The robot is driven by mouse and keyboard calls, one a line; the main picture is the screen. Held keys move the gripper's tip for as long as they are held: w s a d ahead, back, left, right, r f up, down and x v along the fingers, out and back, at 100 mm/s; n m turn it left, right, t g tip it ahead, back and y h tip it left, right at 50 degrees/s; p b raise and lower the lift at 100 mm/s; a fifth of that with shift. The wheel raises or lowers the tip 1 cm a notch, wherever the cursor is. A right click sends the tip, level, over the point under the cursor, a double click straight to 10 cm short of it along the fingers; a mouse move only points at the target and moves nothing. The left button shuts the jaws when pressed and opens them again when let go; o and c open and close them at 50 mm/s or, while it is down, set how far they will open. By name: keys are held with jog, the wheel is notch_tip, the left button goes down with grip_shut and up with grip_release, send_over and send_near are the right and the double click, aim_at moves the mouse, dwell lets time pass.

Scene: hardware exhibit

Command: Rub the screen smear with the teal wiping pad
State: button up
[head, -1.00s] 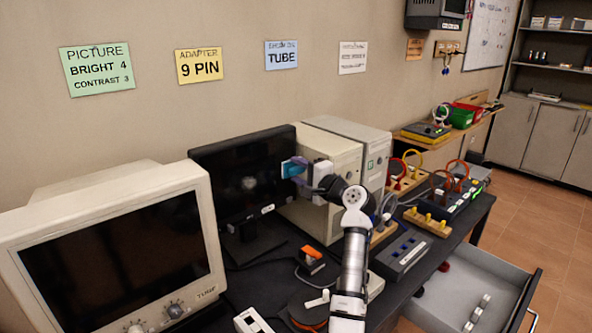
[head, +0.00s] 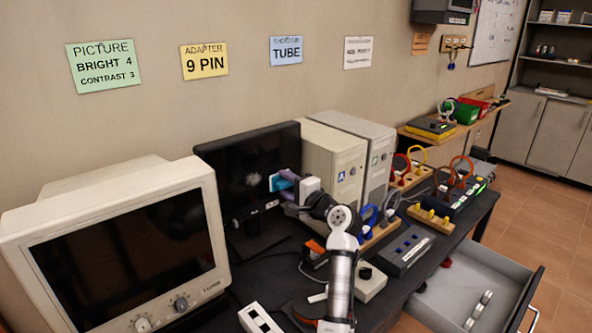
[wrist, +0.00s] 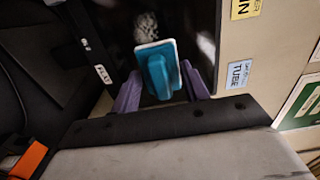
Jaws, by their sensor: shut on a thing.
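The flat black monitor (head: 208,152) stands upright between the beige CRT and the computer towers. A pale grey smear (head: 254,172) is on its dark screen; it also shows at the top of the wrist view (wrist: 146,24). My gripper (head: 284,182), with purple fingers, is shut on the teal wiping pad (head: 273,184). In the wrist view the pad (wrist: 158,72) sits between the fingers, its white face towards the screen. The pad is just right of and slightly below the smear in the head view. I cannot tell whether it touches the screen.
The beige CRT monitor (head: 120,250) is at the left. Two computer towers (head: 334,165) stand close to the right of my gripper. Peg boards, an orange-topped switch (head: 315,253) and a grey switch box (head: 404,248) crowd the dark bench. An open drawer (head: 475,285) juts out at the right.

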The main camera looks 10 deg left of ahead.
send_near(246, 181)
jog(key=shift+x, duration=1.95)
jog(key=shift+b+x, duration=0.4)
jog(key=shift+x, duration=0.65)
jog(key=shift+w+d, duration=0.15)
jog(key=shift+w, duration=0.05)
jog(key=shift+w+d+f+b, duration=0.15)
jog(key=shift+w+d+b, duration=0.5)
jog(key=shift+w, duration=0.2)
jog(key=shift+w+d, duration=0.6)
jog(key=shift+w, duration=0.05)
jog(key=shift+a, duration=0.1)
jog(key=shift+s+a, duration=0.3)
jog(key=shift+s+a+p, duration=0.85)
jog(key=shift+s+a, duration=0.3)
jog(key=shift+s, duration=0.1)
